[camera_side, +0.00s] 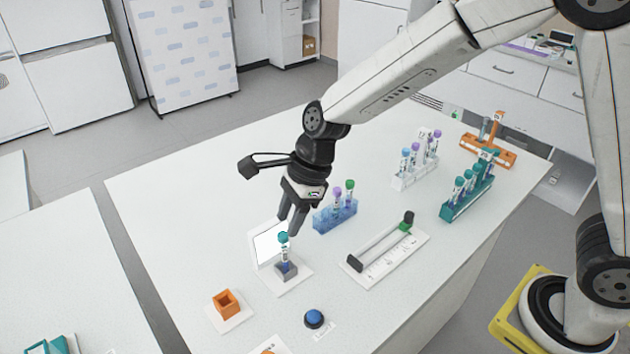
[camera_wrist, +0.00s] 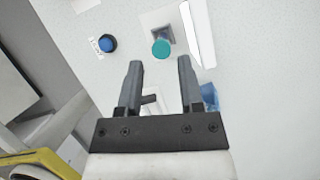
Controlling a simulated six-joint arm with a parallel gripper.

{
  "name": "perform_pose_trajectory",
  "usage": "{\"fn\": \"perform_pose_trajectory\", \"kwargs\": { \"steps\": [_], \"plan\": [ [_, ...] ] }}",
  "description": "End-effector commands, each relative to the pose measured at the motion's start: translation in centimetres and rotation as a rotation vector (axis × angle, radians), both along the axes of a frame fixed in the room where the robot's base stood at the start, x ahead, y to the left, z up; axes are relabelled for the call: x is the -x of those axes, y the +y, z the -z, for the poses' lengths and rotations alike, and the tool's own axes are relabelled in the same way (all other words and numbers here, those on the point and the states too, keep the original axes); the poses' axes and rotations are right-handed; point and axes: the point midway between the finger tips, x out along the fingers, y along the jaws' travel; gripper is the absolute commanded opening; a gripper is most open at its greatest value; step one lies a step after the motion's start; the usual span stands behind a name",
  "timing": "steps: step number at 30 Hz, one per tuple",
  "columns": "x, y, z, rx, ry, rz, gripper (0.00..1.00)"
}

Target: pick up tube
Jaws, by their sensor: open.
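A tube with a teal cap (camera_side: 283,238) stands upright in a small grey holder (camera_side: 286,271) on a white base plate. In the wrist view its teal cap (camera_wrist: 160,48) shows from above, beyond the fingertips and a little nearer the left finger. My gripper (camera_side: 291,223) is just above the tube in the side view, pointing down. In the wrist view my gripper (camera_wrist: 160,64) has its two fingers apart, with nothing held between them. The tube's body is mostly hidden under its cap in the wrist view.
A white upright panel (camera_side: 270,243) stands right behind the holder. A blue rack (camera_side: 335,215) with tubes is behind to the right. A slider track (camera_side: 385,250) lies right. An orange box (camera_side: 226,303) and a blue button (camera_side: 314,318) are in front. More racks stand far right.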

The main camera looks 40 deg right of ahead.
Motion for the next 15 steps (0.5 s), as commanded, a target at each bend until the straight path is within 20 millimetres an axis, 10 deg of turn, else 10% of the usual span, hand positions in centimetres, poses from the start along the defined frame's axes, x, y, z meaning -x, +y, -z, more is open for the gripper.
{"fn": "perform_pose_trajectory", "kwargs": {
  "steps": [15],
  "plan": [
    [-0.2,0.7,1.9,0.000,-0.002,-0.001,0.47]
  ]
}}
